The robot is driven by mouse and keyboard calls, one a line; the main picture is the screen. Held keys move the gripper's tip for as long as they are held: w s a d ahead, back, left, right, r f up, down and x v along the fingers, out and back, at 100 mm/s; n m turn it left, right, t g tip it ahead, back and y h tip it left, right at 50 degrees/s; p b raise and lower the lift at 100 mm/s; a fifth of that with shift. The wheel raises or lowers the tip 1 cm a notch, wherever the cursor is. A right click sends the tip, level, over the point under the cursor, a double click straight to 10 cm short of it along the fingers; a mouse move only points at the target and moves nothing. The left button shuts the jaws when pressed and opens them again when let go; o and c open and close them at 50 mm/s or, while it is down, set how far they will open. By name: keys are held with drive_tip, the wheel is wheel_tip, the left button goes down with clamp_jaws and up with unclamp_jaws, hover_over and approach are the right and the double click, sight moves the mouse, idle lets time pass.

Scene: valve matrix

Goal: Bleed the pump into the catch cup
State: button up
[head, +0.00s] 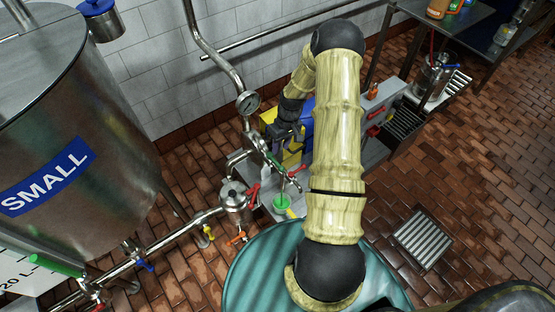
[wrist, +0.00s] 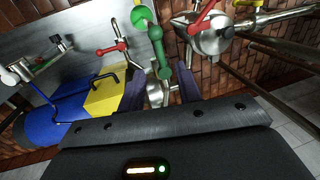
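The green catch cup (head: 282,202) stands on the grey surface below the pipework, and a green round shape that looks like it shows at the top of the wrist view (wrist: 143,17). A green lever (wrist: 156,45) sits on the pipe above the cup, and it also shows in the head view (head: 272,160). The pump appears to be the steel bowl-shaped body (wrist: 210,38), left of the cup in the head view (head: 235,195). My gripper (wrist: 161,85) is open, its dark fingers apart on either side of the lever's near end. Contact cannot be told.
Red-handled valves (wrist: 112,48) are nearby. A gauge (head: 248,102) sits on the vertical pipe. The large SMALL tank (head: 75,120) stands left. The brick floor around the drain grate (head: 422,238) is clear.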

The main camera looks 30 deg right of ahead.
sight(277, 164)
drive_tip(key=f, duration=0.2)
drive_tip(key=a+f, duration=0.1)
drive_tip(key=f, duration=0.4)
drive_tip(key=shift+s+a+f, duration=0.1)
drive_tip(key=shift+a+f, duration=0.1)
drive_tip(key=shift+f, duration=0.1)
drive_tip(key=shift+s, duration=0.1)
clamp_jaws()
